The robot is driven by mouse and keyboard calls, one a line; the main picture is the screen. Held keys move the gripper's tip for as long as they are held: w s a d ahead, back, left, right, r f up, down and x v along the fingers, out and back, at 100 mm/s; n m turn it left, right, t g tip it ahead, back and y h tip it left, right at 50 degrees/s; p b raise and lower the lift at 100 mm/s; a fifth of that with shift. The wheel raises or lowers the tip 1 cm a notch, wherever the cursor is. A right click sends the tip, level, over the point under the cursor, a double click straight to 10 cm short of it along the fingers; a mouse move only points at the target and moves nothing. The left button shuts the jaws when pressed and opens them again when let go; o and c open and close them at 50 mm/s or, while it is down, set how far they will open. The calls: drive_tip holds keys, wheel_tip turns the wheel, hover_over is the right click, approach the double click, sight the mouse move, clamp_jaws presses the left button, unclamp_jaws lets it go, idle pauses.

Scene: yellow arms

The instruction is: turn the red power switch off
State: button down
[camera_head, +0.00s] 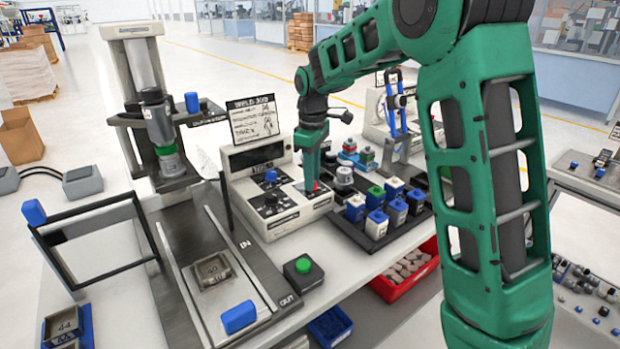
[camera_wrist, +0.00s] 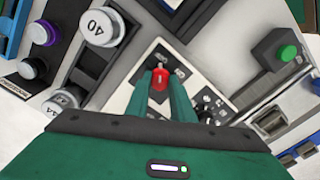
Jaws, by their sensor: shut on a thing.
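In the head view only a bit of red (camera_head: 316,186) shows at the fingertips. My gripper (camera_head: 313,180) points down at the right part of the box and is shut on the switch. The lettering by the switch is too small to read.
A black tray of blue and white blocks (camera_head: 378,222) stands just right of the box. A green button (camera_head: 303,266) is in front. A sign (camera_head: 254,118) stands on the box.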

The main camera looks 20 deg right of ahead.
drive_tip(key=shift+w+d+r+n, duration=0.1)
drive_tip(key=shift+w+n, duration=0.05)
drive_tip(key=shift+n, duration=0.45)
drive_tip(key=c, duration=1.5)
unclamp_jaws()
drive_tip(key=shift+c, duration=0.2)
wheel_tip(320, 180, up, 11)
drive_tip(key=shift+f, duration=0.2)
